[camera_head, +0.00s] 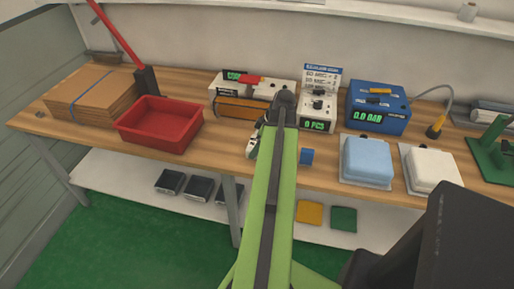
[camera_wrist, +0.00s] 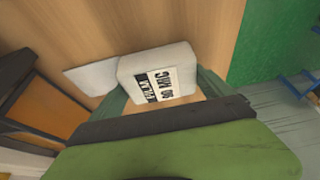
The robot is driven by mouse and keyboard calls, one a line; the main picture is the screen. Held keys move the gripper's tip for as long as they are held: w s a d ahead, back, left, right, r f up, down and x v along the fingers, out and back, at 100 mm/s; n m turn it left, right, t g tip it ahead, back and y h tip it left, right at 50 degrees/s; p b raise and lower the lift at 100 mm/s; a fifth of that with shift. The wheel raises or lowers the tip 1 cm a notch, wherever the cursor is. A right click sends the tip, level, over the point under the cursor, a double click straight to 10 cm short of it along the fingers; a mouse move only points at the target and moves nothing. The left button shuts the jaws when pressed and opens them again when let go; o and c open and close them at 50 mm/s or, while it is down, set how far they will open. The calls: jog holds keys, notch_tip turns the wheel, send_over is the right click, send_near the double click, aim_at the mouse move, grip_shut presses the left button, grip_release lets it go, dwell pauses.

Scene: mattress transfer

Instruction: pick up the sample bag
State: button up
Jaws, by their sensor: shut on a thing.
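The sample bag (camera_wrist: 158,62) is a pale, rounded packet with a black-and-white printed label facing the wrist camera. My gripper (camera_wrist: 163,88) is shut on it, with a dark green finger at each side. A flat pale piece (camera_wrist: 92,76) sticks out left of the bag; I cannot tell if it is part of it. In the head view a small white bit (camera_head: 252,149) shows beside the end of my arm, over the bench's front part. My arm hides most of that spot. I cannot tell whether the bag touches the wood.
The wooden bench (camera_head: 215,150) carries a red tray (camera_head: 160,125), cardboard sheets (camera_head: 90,93), a counter device (camera_head: 318,115), a blue pressure box (camera_head: 378,108), and light blue (camera_head: 367,160) and white (camera_head: 432,168) packs. A small blue block (camera_head: 307,156) lies right of my arm.

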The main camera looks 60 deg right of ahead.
jog(key=shift+r+p, duration=0.65)
jog(key=shift+p, duration=0.05)
jog(key=r+p, duration=0.4)
jog(key=shift+s, duration=0.25)
jog(key=s+d+r+p, duration=0.2)
jog(key=s+r+p, duration=0.3)
jog(key=s, duration=0.6)
jog(key=shift+r+p, duration=0.3)
jog(key=shift+r, duration=0.05)
